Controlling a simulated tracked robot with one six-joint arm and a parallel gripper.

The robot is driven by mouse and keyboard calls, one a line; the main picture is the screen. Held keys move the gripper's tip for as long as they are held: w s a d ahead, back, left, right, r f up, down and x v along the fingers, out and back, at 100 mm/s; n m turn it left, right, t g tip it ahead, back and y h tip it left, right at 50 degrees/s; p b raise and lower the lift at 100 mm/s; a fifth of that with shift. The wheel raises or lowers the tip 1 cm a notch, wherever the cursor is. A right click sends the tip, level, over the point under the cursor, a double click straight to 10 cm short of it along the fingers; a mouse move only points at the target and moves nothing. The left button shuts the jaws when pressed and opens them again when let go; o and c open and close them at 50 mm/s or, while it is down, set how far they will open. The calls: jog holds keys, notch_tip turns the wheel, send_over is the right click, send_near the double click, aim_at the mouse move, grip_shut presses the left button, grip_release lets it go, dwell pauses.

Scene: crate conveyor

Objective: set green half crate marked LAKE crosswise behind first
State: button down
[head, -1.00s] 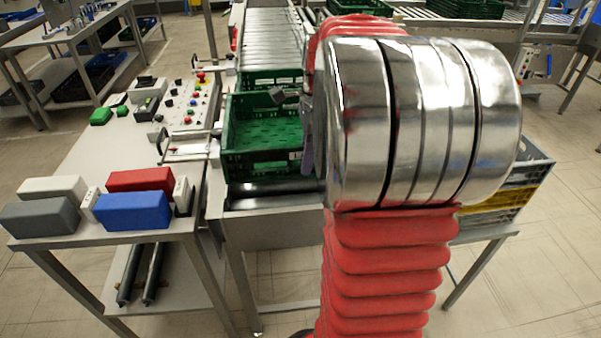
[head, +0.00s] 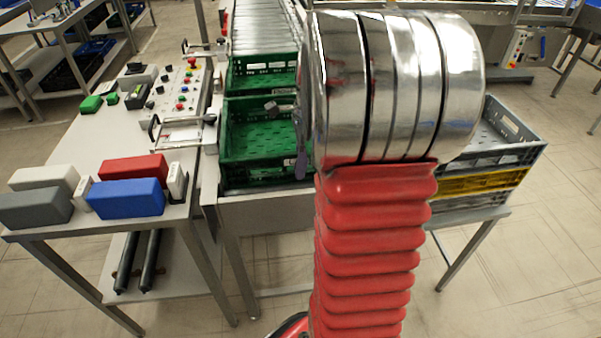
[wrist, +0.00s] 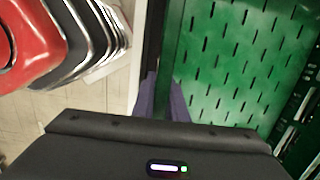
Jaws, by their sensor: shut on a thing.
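A green crate (head: 240,147) with a slotted floor is at the near end of the conveyor in the head view. I cannot read any marking on it. My gripper (wrist: 166,100) is shut on its side wall; one purple finger shows at the crate's right side in the head view (head: 302,165). The wrist view shows the crate's slotted floor (wrist: 235,60) right of the fingers. Another green crate (head: 262,68) stands just behind it on the conveyor. My arm hides the right side of the held crate, and I cannot tell whether its underside touches the rollers.
A stack of grey and yellow crates (head: 490,182) stands on a stand to the right. A side table on the left holds red (head: 133,168) and blue (head: 125,198) blocks and a button panel (head: 183,88). The conveyor's rollers (head: 265,28) run away behind the crates.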

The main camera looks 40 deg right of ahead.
jog(key=shift+f, duration=1.45)
jog(key=c, duration=1.8)
grip_release()
jog(key=shift+f, duration=0.1)
jog(key=shift+o, duration=0.2)
jog(key=r, duration=0.8)
jog(key=s+d+r, duration=0.1)
jog(key=r, duration=0.3)
jog(key=shift+d, duration=0.1)
